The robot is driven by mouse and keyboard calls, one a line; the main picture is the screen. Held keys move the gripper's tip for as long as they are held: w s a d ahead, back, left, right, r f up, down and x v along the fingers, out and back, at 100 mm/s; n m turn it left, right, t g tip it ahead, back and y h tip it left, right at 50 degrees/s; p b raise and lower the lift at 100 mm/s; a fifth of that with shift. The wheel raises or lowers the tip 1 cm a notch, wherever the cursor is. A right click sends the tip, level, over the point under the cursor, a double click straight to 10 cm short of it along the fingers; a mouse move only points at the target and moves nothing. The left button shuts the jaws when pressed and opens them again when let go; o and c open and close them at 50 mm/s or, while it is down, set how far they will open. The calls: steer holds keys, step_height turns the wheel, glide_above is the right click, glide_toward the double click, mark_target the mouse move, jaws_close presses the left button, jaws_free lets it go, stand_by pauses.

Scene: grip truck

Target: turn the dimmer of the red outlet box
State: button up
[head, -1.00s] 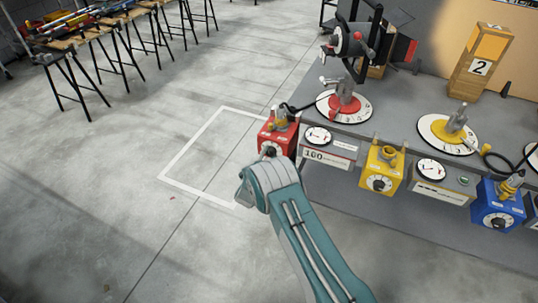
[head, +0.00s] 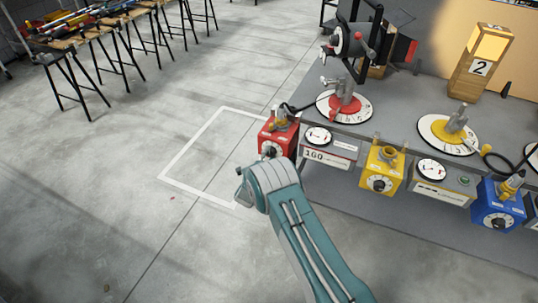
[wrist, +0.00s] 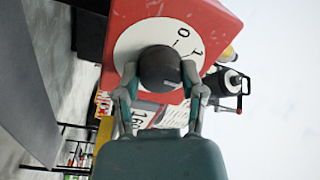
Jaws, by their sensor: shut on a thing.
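The red outlet box (head: 278,134) is at the left end of the row of boxes along the front edge of the grey table in the head view. In the wrist view the red outlet box (wrist: 222,14) fills the top, with a white round dial plate (wrist: 133,40) marked 0 and 1. The dark round dimmer knob (wrist: 160,66) sits in the middle of that plate. My gripper (wrist: 161,88) is shut on the dimmer knob, one finger on each side. In the head view my arm hides the gripper and the lower part of the red box.
A meter with the label 160 (head: 330,155) stands right of the red box, then a yellow box (head: 381,171) and a blue box (head: 497,205). A lamp on a red-centred dial (head: 345,104) stands on the grey table (head: 395,118).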

steer(key=o, duration=1.2)
steer(key=shift+d+f, duration=0.1)
steer(key=shift+f, duration=0.05)
steer(key=shift+c, duration=0.2)
steer(key=v, duration=1.2)
steer(key=shift+w, duration=0.1)
